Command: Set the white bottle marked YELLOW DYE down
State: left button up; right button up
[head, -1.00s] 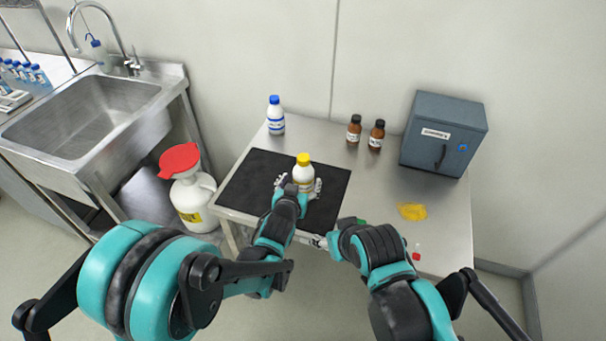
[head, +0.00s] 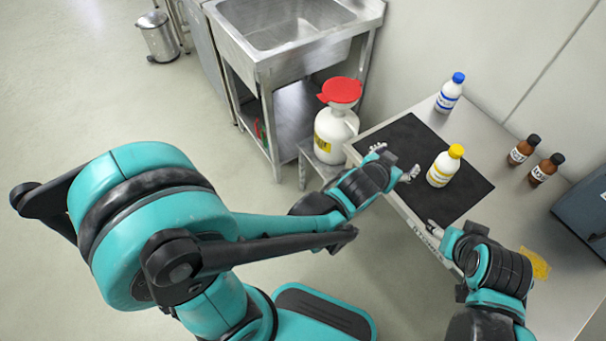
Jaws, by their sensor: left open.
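The white bottle with the yellow cap and yellow label (head: 443,168) stands upright on the black mat (head: 398,135) on the steel table. My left gripper (head: 393,162) is open and empty, just left of the bottle and apart from it, by the table's left edge. My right gripper (head: 432,228) is at the table's front edge, below the mat's near corner; its fingers are too small and partly hidden to tell their state.
A white bottle with a blue cap (head: 449,93) stands behind the mat. Two brown bottles (head: 522,150) and a grey-blue box (head: 585,213) stand to the right. A yellow spill (head: 534,263) lies near my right arm. A red-topped white canister (head: 333,131) stands beside the sink (head: 283,25).

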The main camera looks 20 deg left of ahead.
pick_arm(q)
jog(key=s+a+r+n+g+y, duration=0.1)
jog(key=s+a+n+g+y, duration=0.1)
jog(key=s+a, duration=0.6)
jog(key=s+a+r+n+g+y, duration=0.1)
jog(key=s+a+n+g+y, duration=0.1)
jog(key=s+a, duration=0.6)
jog(key=a, duration=0.4)
jog(key=shift+s+a+r, duration=0.15)
jog(key=shift+s+a, duration=0.1)
jog(key=shift+a, duration=0.15)
